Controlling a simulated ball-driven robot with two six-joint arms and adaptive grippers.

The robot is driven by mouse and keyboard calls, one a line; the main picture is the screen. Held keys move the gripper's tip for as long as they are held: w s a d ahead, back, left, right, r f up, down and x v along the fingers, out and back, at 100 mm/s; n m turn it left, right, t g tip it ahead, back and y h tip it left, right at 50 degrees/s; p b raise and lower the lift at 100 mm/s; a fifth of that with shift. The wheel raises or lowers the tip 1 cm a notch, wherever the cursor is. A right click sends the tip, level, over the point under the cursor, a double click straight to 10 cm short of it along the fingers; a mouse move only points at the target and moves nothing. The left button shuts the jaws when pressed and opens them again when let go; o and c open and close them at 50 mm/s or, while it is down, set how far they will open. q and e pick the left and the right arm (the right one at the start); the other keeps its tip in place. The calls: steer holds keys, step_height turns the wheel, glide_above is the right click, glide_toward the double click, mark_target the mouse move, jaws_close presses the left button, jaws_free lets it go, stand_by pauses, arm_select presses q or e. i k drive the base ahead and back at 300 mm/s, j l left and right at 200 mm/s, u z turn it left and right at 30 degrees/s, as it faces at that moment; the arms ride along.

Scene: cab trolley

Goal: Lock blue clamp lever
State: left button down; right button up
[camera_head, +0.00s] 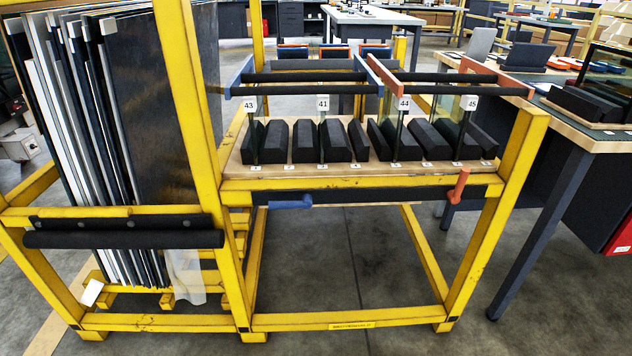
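The blue clamp lever (291,203) sits under the front rail of the yellow trolley (345,321), left of centre. It lies about level, its handle pointing left and its pivot end at the right near the black strip (370,195). An orange clamp lever (459,186) on the right of the same strip stands upright. A blue clamp frame (300,90) and an orange clamp frame (455,82) lie across the trolley above the black foam blocks (306,141). Neither of my grippers is in view.
Tall panels (115,150) stand in the trolley's left bay behind a black padded bar (120,239). Numbered tags such as 41 (323,104) stand among the blocks. A workbench (570,125) is close on the right. The floor in front is clear.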

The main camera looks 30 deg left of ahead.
mark_target(306, 203)
steer(key=u, duration=1.1)
